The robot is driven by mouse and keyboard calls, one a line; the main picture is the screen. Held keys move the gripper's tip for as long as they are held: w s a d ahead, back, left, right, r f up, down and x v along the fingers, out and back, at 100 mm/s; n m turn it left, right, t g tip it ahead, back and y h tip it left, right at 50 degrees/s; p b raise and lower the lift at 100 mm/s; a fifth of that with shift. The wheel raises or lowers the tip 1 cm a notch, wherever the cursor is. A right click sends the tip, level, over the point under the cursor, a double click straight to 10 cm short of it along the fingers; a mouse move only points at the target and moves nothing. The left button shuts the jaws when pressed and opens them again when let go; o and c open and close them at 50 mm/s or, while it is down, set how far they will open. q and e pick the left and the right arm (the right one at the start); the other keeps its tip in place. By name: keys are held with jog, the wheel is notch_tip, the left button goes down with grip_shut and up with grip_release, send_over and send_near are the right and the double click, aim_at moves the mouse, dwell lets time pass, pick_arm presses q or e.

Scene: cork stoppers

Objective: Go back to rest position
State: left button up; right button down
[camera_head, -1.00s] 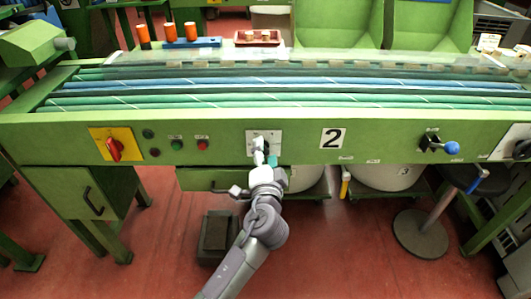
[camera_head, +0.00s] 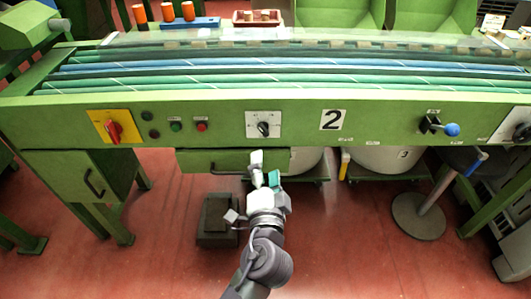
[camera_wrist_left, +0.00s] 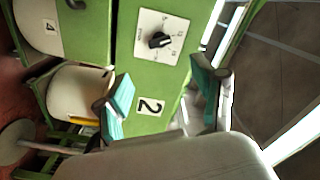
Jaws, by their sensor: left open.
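My left gripper (camera_head: 265,171) is in front of the green machine (camera_head: 385,122), just below its control panel and in front of the drawer. It is open and empty. In the left wrist view, the two teal-padded fingers (camera_wrist_left: 161,91) stand wide apart with nothing between them. The black rotary knob (camera_head: 263,130) on its white plate is in full view above the gripper and clear of it. It also shows in the left wrist view (camera_wrist_left: 158,40), beyond the fingers. My right gripper is not in view.
A red switch (camera_head: 114,131) on a yellow plate is to the left and a blue-ended lever (camera_head: 452,130) to the right. A green drawer (camera_head: 213,161) is behind the gripper. A dark pedal box (camera_head: 217,219) and a stool (camera_head: 418,216) stand on the mostly clear red floor.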

pick_arm(q)
jog(key=shift+s, duration=0.45)
